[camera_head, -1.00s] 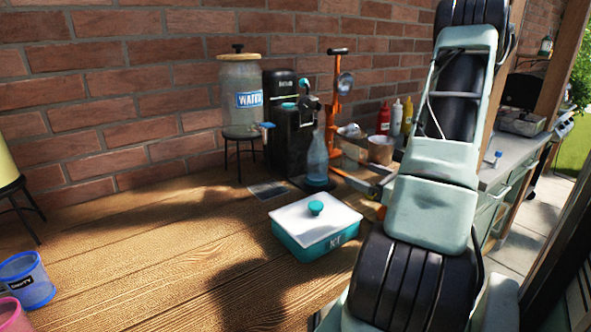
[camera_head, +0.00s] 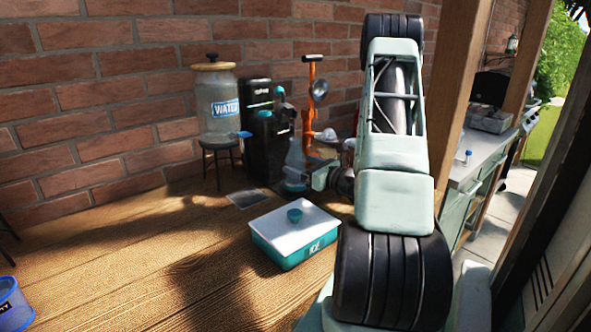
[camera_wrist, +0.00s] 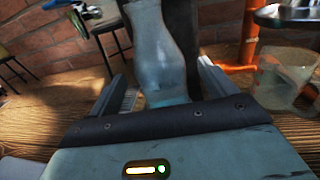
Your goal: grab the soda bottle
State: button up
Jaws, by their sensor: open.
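The soda bottle (camera_head: 295,165) is a clear, pale blue glass bottle standing upright in front of the black drink machine (camera_head: 262,130). In the wrist view the bottle (camera_wrist: 158,50) rises between the two fingers of my gripper (camera_wrist: 165,92). My gripper is open, with one finger on each side of the bottle's lower part. I cannot tell whether either finger touches it. The bottle's base is partly hidden behind the gripper body. In the head view my gripper (camera_head: 318,180) is small beside the bottle, partly hidden by my arm.
A white-lidded teal ice box (camera_head: 290,238) sits on the wooden table in front. A water jar (camera_head: 217,105) stands on a stool behind left. An orange press (camera_head: 309,110) is behind the bottle. A clear cup (camera_wrist: 285,78) is close right in the wrist view.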

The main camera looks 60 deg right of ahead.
aim_at(303, 164)
jog(key=w, duration=0.3)
jog(key=shift+w+d, duration=0.15)
jog(key=shift+d, duration=0.15)
jog(key=shift+r, duration=0.1)
jog(key=c, duration=1.5)
jog(key=shift+r, duration=0.15)
